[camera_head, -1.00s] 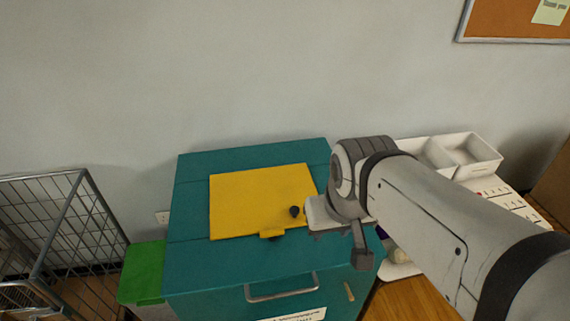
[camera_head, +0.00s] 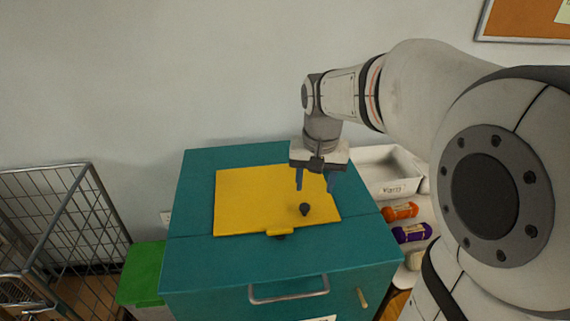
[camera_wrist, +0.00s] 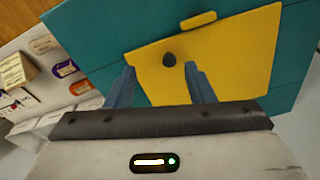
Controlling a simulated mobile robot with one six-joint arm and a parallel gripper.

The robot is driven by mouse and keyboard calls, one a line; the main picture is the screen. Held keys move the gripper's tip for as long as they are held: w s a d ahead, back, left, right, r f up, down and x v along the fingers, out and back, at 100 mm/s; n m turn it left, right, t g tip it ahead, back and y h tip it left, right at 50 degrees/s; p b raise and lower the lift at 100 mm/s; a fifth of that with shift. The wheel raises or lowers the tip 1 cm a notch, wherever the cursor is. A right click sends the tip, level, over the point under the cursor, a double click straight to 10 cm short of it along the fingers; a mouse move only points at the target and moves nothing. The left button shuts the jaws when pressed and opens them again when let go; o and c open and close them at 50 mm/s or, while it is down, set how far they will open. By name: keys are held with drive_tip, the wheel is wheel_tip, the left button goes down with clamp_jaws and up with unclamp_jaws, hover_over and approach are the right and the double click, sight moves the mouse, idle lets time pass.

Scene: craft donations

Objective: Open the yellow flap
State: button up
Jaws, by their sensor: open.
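The yellow flap (camera_head: 255,195) lies flat and closed on top of the teal box (camera_head: 195,255). A small dark knob (camera_head: 305,209) stands on the flap, and a yellow tab (camera_head: 280,232) sticks out at its front edge. My gripper (camera_head: 314,184) points down above the right part of the flap, with its blue fingers apart and nothing between them. In the wrist view, the flap (camera_wrist: 225,65) fills the upper right and the knob (camera_wrist: 169,59) lies just beyond and between the fingertips (camera_wrist: 160,70). I cannot tell the exact height of the fingertips over the flap.
A metal handle (camera_head: 288,291) is on the box's front. A green-lidded bin (camera_head: 142,275) and a wire cage (camera_head: 70,220) stand at left. At right are a white tray (camera_head: 385,185), an orange roll (camera_head: 402,211) and a purple roll (camera_head: 411,232). The wall is behind.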

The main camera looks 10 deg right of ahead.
drive_tip(key=m+g+b, duration=0.1)
drive_tip(key=b, duration=0.1)
hover_over(305, 206)
wheel_tip(305, 206, down, 6)
drive_tip(key=shift+r, duration=0.1)
drive_tip(key=shift+f, duration=3.9)
drive_tip(key=shift+c, duration=0.6)
clamp_jaws()
